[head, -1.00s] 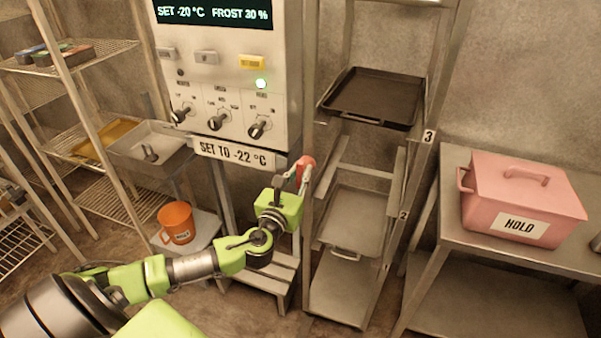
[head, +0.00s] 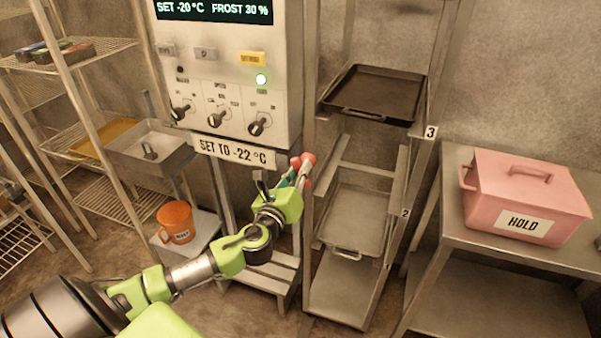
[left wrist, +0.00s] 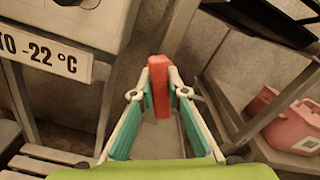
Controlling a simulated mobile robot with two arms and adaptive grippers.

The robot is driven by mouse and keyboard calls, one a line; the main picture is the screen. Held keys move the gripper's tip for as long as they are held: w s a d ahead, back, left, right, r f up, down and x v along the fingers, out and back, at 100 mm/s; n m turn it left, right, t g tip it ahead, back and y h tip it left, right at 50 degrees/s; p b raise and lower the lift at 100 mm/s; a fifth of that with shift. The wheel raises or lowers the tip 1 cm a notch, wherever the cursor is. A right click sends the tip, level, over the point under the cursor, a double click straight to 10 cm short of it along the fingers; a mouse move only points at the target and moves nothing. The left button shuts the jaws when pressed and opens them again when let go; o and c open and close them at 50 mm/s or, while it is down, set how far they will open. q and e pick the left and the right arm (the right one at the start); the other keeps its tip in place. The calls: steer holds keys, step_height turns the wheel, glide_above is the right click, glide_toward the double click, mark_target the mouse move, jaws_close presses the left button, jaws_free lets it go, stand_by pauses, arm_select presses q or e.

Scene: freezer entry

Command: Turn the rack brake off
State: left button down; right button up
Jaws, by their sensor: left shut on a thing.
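The rack (head: 313,220) stands in the middle of the head view, with a dark tray (head: 372,92) on its upper level and a grey tray (head: 357,215) lower down. A red brake lever (head: 308,159) is at the rack's left side; it also shows in the left wrist view (left wrist: 159,88), where it stands up between the fingers. My left gripper (head: 298,172) is shut on the red lever, its teal fingers on either side of it; the fingers show clearly in the left wrist view (left wrist: 160,100). The lever's lower end and pivot are hidden. My right gripper is not in view.
The control panel (head: 222,105) with knobs and a "SET TO -22 °C" sign (head: 235,152) is close on the left. A step stool (head: 262,272) is below. A pink "HOLD" box (head: 520,205) sits on the right table (head: 455,180). An orange mug (head: 175,222) is at left.

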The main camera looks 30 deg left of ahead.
arm_select(q)
steer(key=n, duration=0.2)
steer(key=n+b, duration=0.1)
steer(key=n, duration=0.2)
steer(key=shift+a+f+n, duration=0.15)
steer(key=shift+a+n, duration=0.05)
steer(key=shift+n, duration=0.1)
steer(key=n, duration=0.4)
steer(key=shift+a+f+n+b, duration=0.1)
steer(key=shift+f+n+b, duration=0.05)
steer(key=shift+n+b, duration=0.25)
steer(key=shift+n, duration=0.3)
steer(key=c, duration=2)
jaws_free()
steer(key=shift+o, duration=0.2)
